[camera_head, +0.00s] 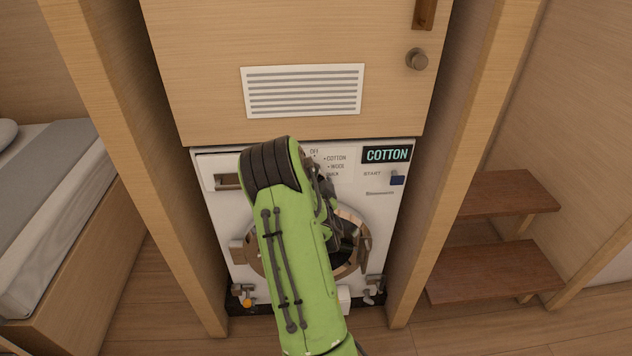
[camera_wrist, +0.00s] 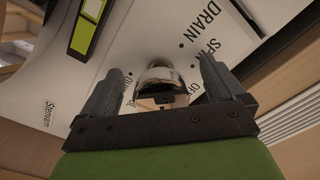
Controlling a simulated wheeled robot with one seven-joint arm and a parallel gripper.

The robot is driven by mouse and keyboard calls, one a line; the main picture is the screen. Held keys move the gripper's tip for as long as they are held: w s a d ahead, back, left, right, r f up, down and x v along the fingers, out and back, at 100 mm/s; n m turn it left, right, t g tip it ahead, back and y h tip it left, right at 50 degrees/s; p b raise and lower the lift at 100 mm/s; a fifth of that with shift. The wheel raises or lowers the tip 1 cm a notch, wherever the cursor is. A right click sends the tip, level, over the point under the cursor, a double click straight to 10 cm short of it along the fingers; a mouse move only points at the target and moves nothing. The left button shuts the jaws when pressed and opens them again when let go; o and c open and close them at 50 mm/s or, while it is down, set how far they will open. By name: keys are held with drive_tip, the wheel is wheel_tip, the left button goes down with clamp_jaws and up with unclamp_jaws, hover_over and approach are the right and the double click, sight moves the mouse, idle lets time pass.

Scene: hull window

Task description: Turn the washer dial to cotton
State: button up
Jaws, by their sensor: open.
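The washer (camera_head: 215,206) is white and set in a wooden alcove. My gripper (camera_wrist: 163,67) is open, with one finger on each side of the dial. I cannot tell whether either finger touches it. In the head view my green arm hides the dial and most of the gripper.
A wooden cabinet door with a white vent (camera_head: 304,91) and a round knob (camera_head: 417,59) is above the washer. Wooden posts (camera_head: 131,150) flank the alcove closely. A bed (camera_head: 52,205) is at left, brown steps (camera_head: 497,270) at right. The washer's round door (camera_head: 249,254) is below.

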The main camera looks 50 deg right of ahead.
drive_tip(key=shift+a, duration=0.1)
drive_tip(key=v, duration=0.7)
idle(0.6)
